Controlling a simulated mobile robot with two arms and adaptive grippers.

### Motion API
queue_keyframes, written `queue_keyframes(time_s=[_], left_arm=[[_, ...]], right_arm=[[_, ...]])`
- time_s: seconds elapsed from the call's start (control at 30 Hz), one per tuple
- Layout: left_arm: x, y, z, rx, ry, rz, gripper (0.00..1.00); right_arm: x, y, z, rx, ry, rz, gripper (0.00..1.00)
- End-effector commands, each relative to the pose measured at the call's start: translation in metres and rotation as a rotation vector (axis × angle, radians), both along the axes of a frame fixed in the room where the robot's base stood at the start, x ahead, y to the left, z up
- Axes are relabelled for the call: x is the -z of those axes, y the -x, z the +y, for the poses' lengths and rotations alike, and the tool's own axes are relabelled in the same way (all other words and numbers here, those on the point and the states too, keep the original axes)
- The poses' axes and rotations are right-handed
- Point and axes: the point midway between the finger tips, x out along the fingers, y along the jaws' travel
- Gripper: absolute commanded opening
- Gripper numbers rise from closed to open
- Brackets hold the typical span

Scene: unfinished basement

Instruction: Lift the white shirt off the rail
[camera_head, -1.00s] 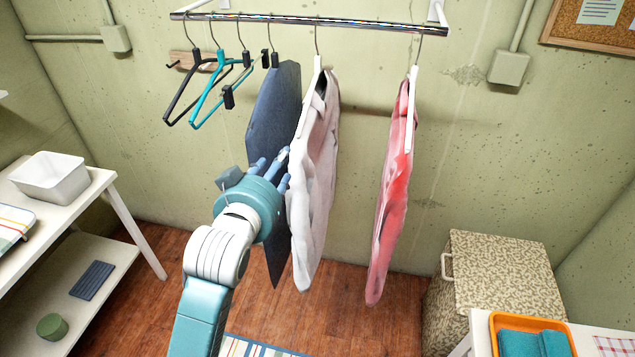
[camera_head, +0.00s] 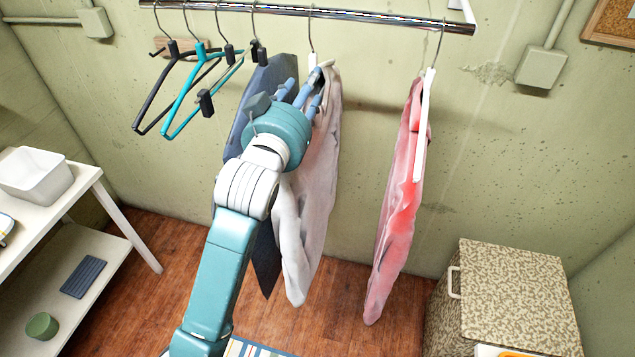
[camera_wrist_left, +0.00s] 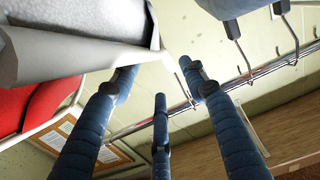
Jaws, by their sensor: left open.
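The white shirt (camera_head: 318,180) hangs on a white hanger (camera_head: 312,62) from the metal rail (camera_head: 350,18). My left gripper (camera_head: 309,88) is open, with its blue fingers raised at the shirt's shoulder, just below the hanger's hook. The arm covers part of the shirt's left side. In the left wrist view the white shirt (camera_wrist_left: 85,55) fills the upper left, with one finger close beside its edge. The open fingers (camera_wrist_left: 158,80) point toward the rail (camera_wrist_left: 255,75) there. Whether any finger touches the hanger is unclear. My right gripper is not seen.
A dark blue garment (camera_head: 247,110) hangs close on the left, partly behind my arm. Empty black and teal hangers (camera_head: 190,90) are further left. A red shirt (camera_head: 400,200) hangs to the right, with a gap between. A patterned hamper (camera_head: 515,290) stands at lower right.

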Motion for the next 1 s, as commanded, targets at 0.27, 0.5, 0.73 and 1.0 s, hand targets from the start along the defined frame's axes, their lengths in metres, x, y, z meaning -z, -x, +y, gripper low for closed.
queue_keyframes(time_s=[0.27, 0.5, 0.73, 1.0], left_arm=[[-0.003, -0.04, -0.01, -0.001, 0.0, 0.0, 0.44], [-0.006, -0.058, -0.013, -0.001, -0.001, 0.002, 0.44], [-0.006, -0.088, -0.02, 0.0, -0.001, 0.002, 0.44], [-0.003, -0.097, -0.023, 0.0, 0.0, 0.0, 0.44]], right_arm=[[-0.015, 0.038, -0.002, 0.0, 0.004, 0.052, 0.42], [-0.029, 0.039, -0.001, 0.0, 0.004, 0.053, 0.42], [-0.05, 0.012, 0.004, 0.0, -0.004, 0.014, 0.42], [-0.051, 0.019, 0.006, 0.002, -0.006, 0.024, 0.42]])
